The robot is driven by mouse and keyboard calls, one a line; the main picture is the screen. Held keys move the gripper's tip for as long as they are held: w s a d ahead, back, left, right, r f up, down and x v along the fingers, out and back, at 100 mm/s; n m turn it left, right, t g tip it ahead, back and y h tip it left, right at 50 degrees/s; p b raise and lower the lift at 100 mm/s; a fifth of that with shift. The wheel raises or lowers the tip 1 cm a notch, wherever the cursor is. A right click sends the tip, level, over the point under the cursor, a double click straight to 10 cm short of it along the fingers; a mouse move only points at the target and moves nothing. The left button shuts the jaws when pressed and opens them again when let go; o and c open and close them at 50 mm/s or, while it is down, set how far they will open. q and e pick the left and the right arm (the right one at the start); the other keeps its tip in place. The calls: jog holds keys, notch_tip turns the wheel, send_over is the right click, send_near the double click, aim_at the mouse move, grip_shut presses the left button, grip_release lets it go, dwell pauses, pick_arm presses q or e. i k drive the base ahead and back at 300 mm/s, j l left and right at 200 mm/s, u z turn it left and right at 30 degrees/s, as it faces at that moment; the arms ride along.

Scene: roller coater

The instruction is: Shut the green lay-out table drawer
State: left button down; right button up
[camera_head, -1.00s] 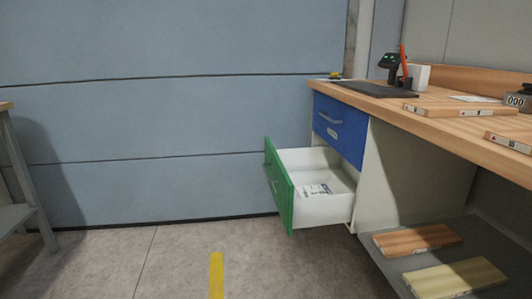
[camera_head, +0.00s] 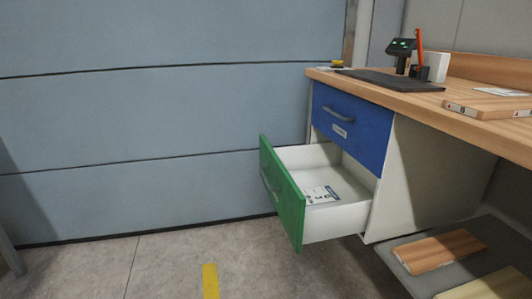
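The green drawer (camera_head: 282,194) is the lower one of two in the table's drawer unit, and it is pulled far out to the left. Its front has a handle (camera_head: 268,184). Its inside is white, and a printed sheet or packet (camera_head: 320,194) lies in it. The blue drawer (camera_head: 350,125) above it is shut. The wooden table top (camera_head: 440,105) runs over both drawers. Neither of my grippers shows in the head view.
A dark mat (camera_head: 390,79) and a small device (camera_head: 402,47) stand on the table top. Wooden boards (camera_head: 438,251) lie on a low shelf at the bottom right. A yellow strip (camera_head: 210,281) marks the floor. The floor in front of the drawer is clear.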

aim_at(285, 172)
jog(key=i+j+z, duration=0.1)
jog(key=i+j, duration=0.15)
jog(key=i+j+z, duration=0.1)
jog(key=j, duration=0.25)
jog(key=i+j+z, duration=0.1)
jog(key=i+j, duration=0.25)
jog(key=i+j+z, duration=0.1)
jog(key=j, duration=0.25)
jog(key=i+j+z, duration=0.1)
jog(key=i+j, duration=0.2)
jog(key=k+j, duration=0.05)
jog(key=j, duration=0.05)
